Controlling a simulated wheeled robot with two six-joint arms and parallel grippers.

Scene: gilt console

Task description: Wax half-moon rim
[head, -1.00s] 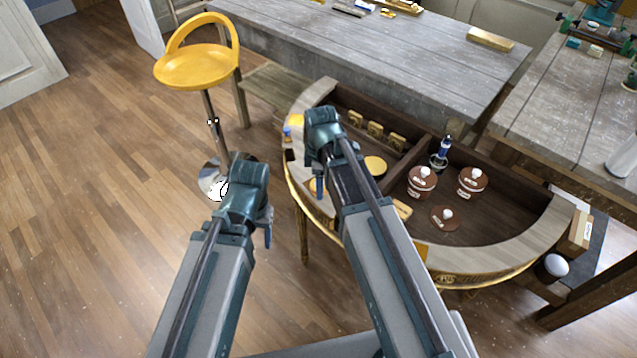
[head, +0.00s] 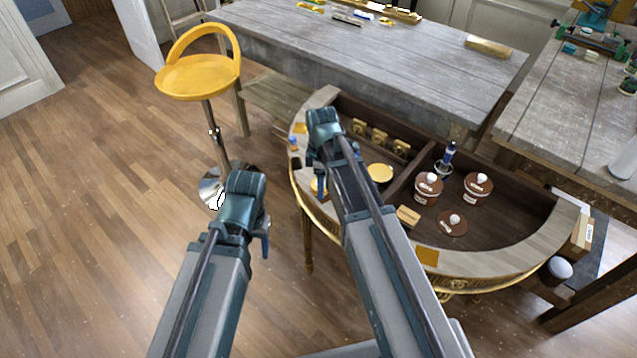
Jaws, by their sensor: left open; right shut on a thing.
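The half-moon console (head: 545,238) has a pale wooden rim curving around a dark, divided well. Orange-yellow square patches lie on the rim at its left end (head: 300,128) and front right (head: 427,256). My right gripper (head: 319,186) is over the rim's left side, shut on a small yellow thing mostly hidden by the fingers; I cannot tell whether it touches the rim. My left gripper (head: 265,238) is open and empty, left of the console over the floor. A round yellow-topped tin (head: 380,173) sits in the well's left part.
Brown pots with white knobs (head: 428,188), a blue-topped bottle (head: 447,158) and small wooden blocks (head: 408,216) stand in the well. A yellow stool (head: 198,77) is at the left. Grey workbenches (head: 400,50) stand behind.

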